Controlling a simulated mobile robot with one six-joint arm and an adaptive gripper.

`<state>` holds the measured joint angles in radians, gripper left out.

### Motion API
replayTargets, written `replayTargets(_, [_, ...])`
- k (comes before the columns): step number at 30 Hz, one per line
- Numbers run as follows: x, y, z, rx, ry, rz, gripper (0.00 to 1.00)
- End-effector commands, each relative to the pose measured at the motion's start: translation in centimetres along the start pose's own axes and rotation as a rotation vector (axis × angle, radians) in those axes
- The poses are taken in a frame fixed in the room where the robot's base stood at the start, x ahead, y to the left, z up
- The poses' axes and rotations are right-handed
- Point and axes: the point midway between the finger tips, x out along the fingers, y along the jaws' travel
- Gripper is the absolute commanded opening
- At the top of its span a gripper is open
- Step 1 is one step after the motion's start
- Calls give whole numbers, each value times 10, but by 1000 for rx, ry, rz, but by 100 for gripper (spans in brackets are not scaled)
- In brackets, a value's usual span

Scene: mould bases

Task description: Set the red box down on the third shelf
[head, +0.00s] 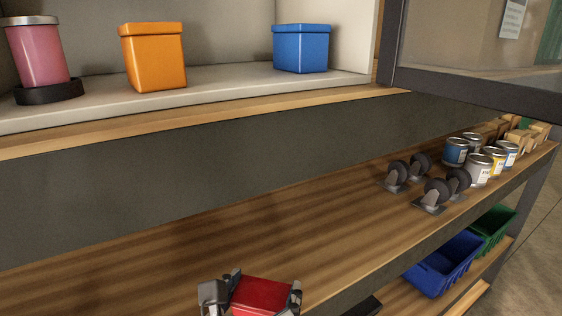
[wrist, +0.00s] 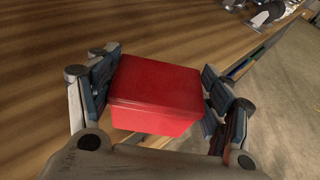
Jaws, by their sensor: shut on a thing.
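The red box (head: 262,296) is at the bottom of the head view, over or at the front of a wooden shelf (head: 250,245). My gripper (head: 250,292) is shut on it, with a finger on each side. In the wrist view the red box (wrist: 156,95) sits between the two fingers of my gripper (wrist: 158,88), slightly tilted in the picture. The wooden shelf also shows behind it in the wrist view (wrist: 60,30). I cannot tell whether the underside of the box touches the shelf. The lower part of the box is cut off in the head view.
Several casters (head: 432,193) and paint cans (head: 480,170) stand on the right of the wooden shelf; its left and middle are clear. Above, a white shelf (head: 225,85) holds an orange box (head: 155,62), a blue box (head: 301,50) and a pink jar (head: 40,55). Blue (head: 443,265) and green bins (head: 492,232) are below.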

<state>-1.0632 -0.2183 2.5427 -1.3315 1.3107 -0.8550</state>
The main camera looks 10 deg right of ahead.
Motion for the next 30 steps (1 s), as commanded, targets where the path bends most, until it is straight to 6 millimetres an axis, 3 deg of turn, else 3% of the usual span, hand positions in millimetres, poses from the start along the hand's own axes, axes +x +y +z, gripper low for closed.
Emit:
replayTargets(5, [21,-1,7,6,-2,-7,32])
replayTargets(21, [140,-2,50,2,-2,-7,32])
replayTargets(30, [164,0,61,2,-3,-1,32])
